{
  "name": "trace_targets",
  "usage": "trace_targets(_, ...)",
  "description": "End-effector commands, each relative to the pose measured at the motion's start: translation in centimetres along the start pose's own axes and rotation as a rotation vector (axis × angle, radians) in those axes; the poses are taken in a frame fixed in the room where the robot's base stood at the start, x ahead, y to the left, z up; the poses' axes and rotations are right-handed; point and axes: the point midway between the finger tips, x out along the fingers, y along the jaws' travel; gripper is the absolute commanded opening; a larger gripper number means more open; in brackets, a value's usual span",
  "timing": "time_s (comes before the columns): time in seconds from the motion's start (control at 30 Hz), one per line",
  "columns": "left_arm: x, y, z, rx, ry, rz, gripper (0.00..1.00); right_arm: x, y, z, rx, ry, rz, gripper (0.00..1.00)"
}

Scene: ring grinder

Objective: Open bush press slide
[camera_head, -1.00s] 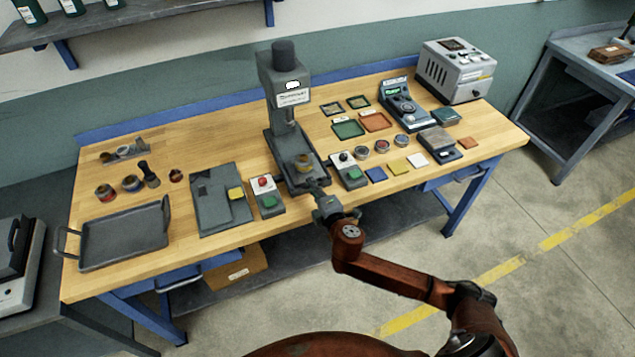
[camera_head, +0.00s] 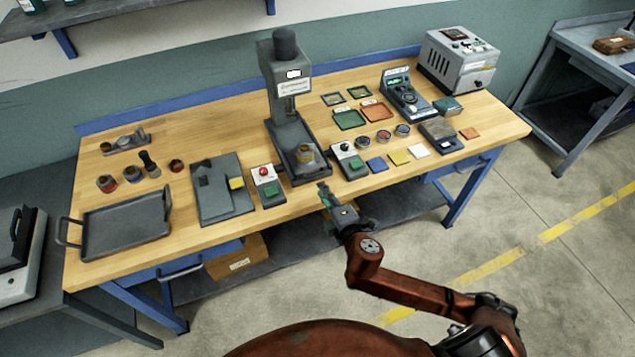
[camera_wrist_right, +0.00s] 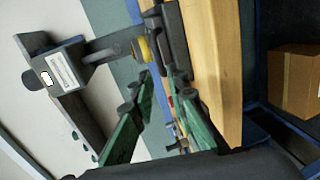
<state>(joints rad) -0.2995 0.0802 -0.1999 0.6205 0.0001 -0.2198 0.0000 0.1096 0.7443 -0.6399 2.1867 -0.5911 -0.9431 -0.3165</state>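The bush press (camera_head: 283,92) is a tall dark grey machine at the middle of the wooden bench. Its base (camera_head: 290,140) runs toward the front edge, with a yellow-brown round part (camera_head: 305,154) near its front end. I cannot tell how far its slide is out. The press (camera_wrist_right: 62,75) and the yellow part (camera_wrist_right: 143,48) also show, tilted, in the right wrist view. My right gripper (camera_head: 326,193) is just in front of the press, near the bench's front edge, apart from it. Its green fingers (camera_wrist_right: 160,100) are spread with nothing between them. My left gripper is not in view.
Button boxes stand left (camera_head: 267,185) and right (camera_head: 347,160) of the press base. A dark tray (camera_head: 125,232) lies at the bench's left. Coloured pads, small trays and a grey instrument (camera_head: 458,62) fill the right. Floor in front is clear.

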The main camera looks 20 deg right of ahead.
Motion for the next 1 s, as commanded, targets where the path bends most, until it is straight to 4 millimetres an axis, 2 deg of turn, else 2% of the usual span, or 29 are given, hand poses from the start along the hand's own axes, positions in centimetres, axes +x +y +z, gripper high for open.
trace_targets(0.1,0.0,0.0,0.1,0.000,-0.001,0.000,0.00,-1.8,-0.1,0.0,0.000,0.000,-0.001,0.15)
trace_targets(0.23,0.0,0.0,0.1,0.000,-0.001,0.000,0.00,-2.9,0.0,0.0,0.000,0.000,-0.001,0.15)
trace_targets(0.83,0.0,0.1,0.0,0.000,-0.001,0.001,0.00,-3.1,0.0,0.1,0.002,-0.002,-0.001,0.15)
trace_targets(0.93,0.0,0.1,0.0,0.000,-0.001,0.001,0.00,-3.5,-1.1,0.8,0.062,-0.029,-0.034,0.15)
trace_targets(1.0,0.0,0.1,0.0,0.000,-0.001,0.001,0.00,-4.2,-3.1,2.2,0.167,-0.079,-0.092,0.15)
